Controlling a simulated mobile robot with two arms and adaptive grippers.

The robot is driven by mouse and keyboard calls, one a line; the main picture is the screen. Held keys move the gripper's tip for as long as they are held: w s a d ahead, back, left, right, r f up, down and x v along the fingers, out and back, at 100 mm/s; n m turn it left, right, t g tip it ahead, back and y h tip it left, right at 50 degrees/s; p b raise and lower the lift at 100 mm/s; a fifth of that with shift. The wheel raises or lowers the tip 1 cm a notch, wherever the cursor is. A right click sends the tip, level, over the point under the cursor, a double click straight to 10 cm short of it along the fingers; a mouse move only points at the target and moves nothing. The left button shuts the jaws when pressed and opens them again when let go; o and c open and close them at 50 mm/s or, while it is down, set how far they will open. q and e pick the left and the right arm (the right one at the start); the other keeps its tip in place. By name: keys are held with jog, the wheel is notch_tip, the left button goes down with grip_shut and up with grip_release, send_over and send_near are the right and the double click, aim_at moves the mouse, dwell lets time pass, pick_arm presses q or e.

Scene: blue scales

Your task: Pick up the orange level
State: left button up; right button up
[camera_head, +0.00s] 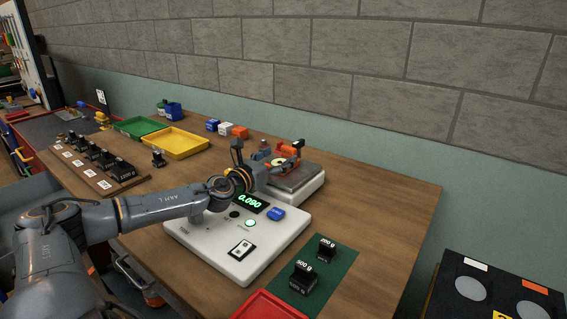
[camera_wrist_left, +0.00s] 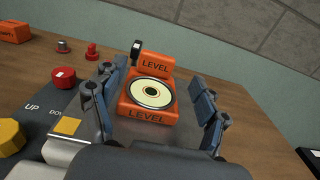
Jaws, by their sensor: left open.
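The orange level (camera_head: 287,152) sits over the metal pan (camera_head: 306,174) at the back of the white scale (camera_head: 270,253). In the left wrist view the level (camera_wrist_left: 147,117) shows its round pale bubble dial and two "LEVEL" labels. My left gripper (camera_head: 268,152) is open over the pan, its fingers on either side of the level. In the left wrist view my left gripper (camera_wrist_left: 166,88) shows visible gaps between both fingers and the level. The fingers and wrist partly hide the level in the head view. My right gripper is not in view.
The scale's display (camera_head: 250,202) reads 0.090. Black weights (camera_head: 303,278) stand on a green mat (camera_head: 338,268) at the front right. A yellow tray (camera_head: 175,143) and green tray (camera_head: 139,126) lie at the back left. Bare table lies right of the scale.

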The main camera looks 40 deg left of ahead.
aim_at(287, 149)
pick_arm(q)
jog(key=shift+w+a+r+p, duration=0.2)
jog(key=shift+w+p, duration=0.1)
jog(key=shift+w, duration=0.25)
jog(key=shift+w+a+r+p, duration=0.15)
jog(key=shift+w+p, duration=0.1)
jog(key=shift+w, duration=0.25)
jog(key=shift+w+f, duration=0.2)
jog(key=shift+w, duration=0.5)
jog(key=c, duration=1.3)
